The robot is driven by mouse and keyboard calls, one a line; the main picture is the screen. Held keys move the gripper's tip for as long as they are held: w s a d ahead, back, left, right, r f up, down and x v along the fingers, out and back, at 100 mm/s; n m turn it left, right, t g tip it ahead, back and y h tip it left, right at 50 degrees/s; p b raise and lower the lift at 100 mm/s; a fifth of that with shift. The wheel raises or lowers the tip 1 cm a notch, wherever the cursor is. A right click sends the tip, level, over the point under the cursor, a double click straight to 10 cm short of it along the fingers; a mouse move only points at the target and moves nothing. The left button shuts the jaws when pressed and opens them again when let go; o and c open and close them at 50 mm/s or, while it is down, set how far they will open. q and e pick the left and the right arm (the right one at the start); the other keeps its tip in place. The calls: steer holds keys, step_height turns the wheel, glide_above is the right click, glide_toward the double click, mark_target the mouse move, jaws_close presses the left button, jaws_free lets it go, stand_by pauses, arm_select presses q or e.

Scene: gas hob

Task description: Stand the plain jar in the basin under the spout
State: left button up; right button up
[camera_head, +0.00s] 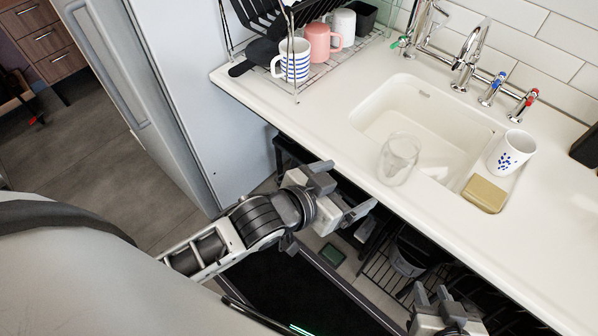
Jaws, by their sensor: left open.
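The plain jar (399,158) is clear glass and looks empty. It stands at the front side of the white basin (378,112), overlapping its front rim in the head view; I cannot tell exactly what its base rests on. The chrome spout (468,55) rises behind the basin's back edge. My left gripper (347,192) is open and empty, in front of the counter edge, to the left of the jar and apart from it. My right gripper (436,300) is at the bottom edge, partly cut off, and its opening is unclear.
A white cup with blue spots (512,152) and a tan sponge (484,194) are right of the basin. A dish rack (297,80) with a striped mug (291,60) and pink mug (318,43) stands at the back left. Blue (491,90) and red (523,105) taps flank the spout's right.

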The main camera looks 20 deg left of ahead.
arm_select(q)
steer(key=s+a+f+n+g+y, duration=0.1)
steer(key=s+a+f+n+y, duration=0.1)
steer(key=s+a+f, duration=0.5)
step_height(320, 180, down, 3)
steer(key=shift+s+a+f+y, duration=0.15)
steer(key=shift+s+a+y, duration=0.35)
steer(key=shift+s, duration=0.45)
steer(key=shift+d, duration=0.15)
